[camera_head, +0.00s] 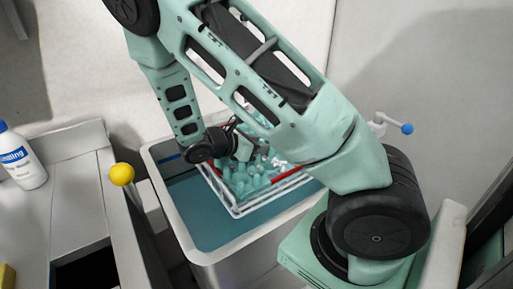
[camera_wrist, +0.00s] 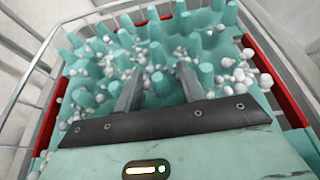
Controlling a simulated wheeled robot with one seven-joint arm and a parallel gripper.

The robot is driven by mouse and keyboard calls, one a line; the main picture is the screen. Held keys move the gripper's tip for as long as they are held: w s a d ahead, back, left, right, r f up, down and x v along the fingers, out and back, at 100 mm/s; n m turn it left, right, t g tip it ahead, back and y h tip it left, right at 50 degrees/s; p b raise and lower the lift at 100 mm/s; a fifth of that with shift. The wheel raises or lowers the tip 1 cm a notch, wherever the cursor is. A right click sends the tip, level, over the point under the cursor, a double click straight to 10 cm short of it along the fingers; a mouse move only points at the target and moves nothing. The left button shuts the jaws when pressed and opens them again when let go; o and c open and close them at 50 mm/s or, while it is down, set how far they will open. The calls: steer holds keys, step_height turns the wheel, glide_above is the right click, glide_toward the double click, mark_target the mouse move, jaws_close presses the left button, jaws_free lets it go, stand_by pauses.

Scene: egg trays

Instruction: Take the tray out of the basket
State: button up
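The teal tray (camera_wrist: 85,125) with upright pegs lies in a wire basket (camera_wrist: 40,62) with red parts on two sides. Small white balls, perhaps foam, are scattered among the pegs. In the head view the tray (camera_head: 243,184) is partly hidden by my arm, and the basket (camera_head: 237,213) sits in a basin of blue-green liquid. My gripper (camera_wrist: 160,82) is over the tray with its fingers apart, among the pegs. A peg shows between the fingers, with gaps at its sides. I cannot tell whether the fingertips touch the tray. In the head view my gripper (camera_head: 245,148) is mostly hidden.
The metal basin (camera_head: 190,252) has a raised rim around the basket, with open liquid at its left. A yellow ball knob (camera_head: 121,174) stands left of the basin and a blue knob (camera_head: 407,128) at its right. A white bottle (camera_head: 20,160) stands on the left counter.

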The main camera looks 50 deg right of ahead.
steer(key=shift+d, duration=0.1)
jaws_close()
steer(key=shift+r, duration=0.1)
